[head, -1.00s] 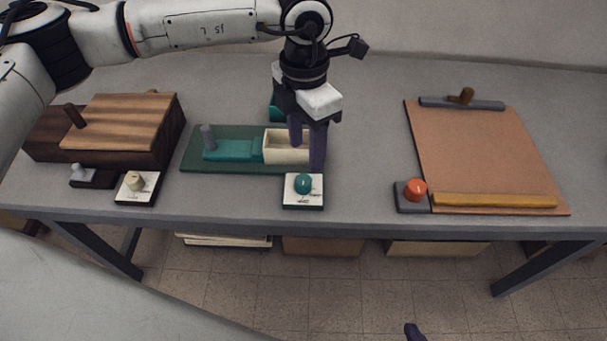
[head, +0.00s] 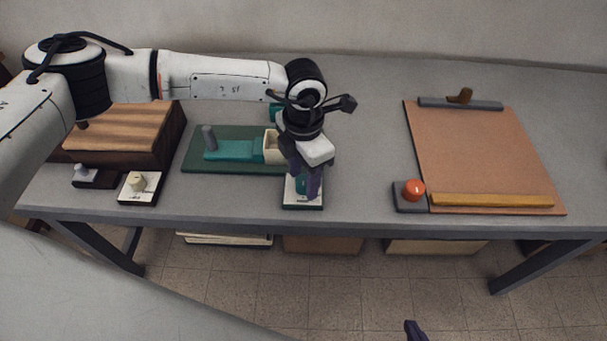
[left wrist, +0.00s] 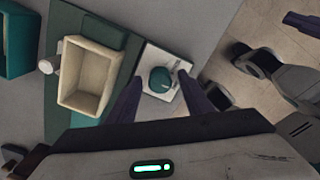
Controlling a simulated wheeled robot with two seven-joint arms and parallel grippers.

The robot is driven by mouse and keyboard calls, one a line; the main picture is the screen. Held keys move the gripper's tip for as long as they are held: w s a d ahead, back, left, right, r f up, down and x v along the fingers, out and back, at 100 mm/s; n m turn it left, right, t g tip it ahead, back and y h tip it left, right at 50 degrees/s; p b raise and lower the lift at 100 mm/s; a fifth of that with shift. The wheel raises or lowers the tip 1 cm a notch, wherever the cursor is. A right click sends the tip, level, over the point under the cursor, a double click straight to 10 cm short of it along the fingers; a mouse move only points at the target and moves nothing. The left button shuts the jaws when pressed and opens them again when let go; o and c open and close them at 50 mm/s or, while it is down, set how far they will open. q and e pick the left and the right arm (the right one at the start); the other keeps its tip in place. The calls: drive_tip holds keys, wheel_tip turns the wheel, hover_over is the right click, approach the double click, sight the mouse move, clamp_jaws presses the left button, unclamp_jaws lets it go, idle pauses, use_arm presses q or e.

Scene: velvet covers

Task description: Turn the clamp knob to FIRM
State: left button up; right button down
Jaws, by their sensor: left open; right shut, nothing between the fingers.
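A teal knob (left wrist: 160,80) sits on a small white plate (left wrist: 167,58) with dark markings too small to read. In the head view the plate (head: 302,205) lies near the table's front edge and the teal knob (head: 301,184) is partly hidden behind my fingers. My left gripper (head: 305,193) is open, with its two purple fingers pointing down at the plate. In the left wrist view the left gripper's fingers (left wrist: 160,92) stand on either side of the knob, apart from it. I cannot tell their exact height. A purple fingertip of my right gripper (head: 413,330) shows at the bottom edge.
A green board (head: 235,134) with a cream open box (head: 271,147) lies just behind the plate. A red knob (head: 413,190) and a brown clipboard panel (head: 480,150) are right. Table between is clear.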

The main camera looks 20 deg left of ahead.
use_arm(q)
drive_tip(key=c, duration=1.1)
drive_tip(key=shift+o, duration=0.2)
